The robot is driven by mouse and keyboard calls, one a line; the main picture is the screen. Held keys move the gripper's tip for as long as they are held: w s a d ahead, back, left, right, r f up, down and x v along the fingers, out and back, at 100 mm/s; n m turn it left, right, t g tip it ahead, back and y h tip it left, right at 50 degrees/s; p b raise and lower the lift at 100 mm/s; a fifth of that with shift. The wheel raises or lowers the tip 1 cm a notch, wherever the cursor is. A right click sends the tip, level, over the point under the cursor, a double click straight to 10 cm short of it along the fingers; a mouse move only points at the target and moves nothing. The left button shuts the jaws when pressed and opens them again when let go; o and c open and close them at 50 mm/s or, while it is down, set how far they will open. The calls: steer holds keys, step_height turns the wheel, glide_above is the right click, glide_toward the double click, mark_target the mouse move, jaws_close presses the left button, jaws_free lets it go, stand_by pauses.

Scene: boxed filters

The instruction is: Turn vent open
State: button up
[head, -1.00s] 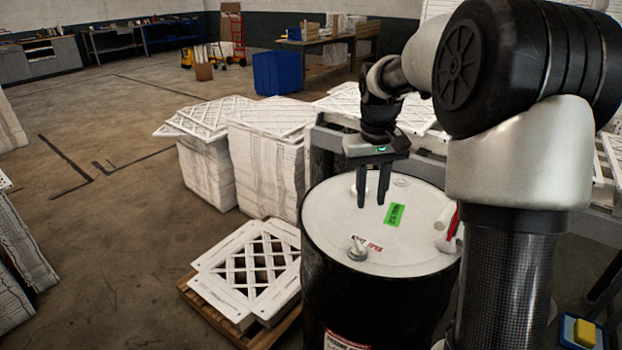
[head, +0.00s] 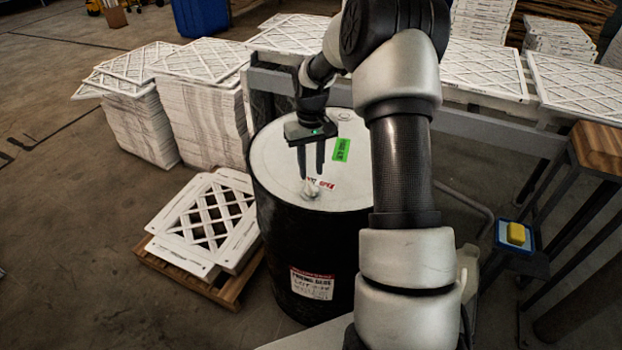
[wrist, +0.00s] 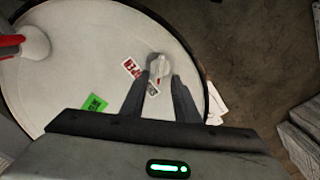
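A black drum (head: 300,245) with a white lid (head: 275,150) stands in front of me. A small pale vent knob (head: 309,189) sits near the front edge of the lid, beside a red-and-white label (head: 326,184) reading OPEN. My gripper (head: 312,175) points down over it with its two fingers apart. In the wrist view the vent (wrist: 160,68) lies between and just beyond the fingertips (wrist: 161,80), with nothing visibly gripped. I cannot tell whether a finger touches it. A green label (wrist: 95,104) lies on the lid nearby.
A white fitting with a red part (wrist: 30,42) stands on the lid. Stacked white filters (head: 200,105) stand behind the drum. A pallet with filter frames (head: 205,225) lies to the left. A bench corner with a yellow sponge (head: 516,233) is at the right.

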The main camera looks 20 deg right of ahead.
mark_target(311, 184)
steer(key=shift+f, duration=2.35)
jaws_close()
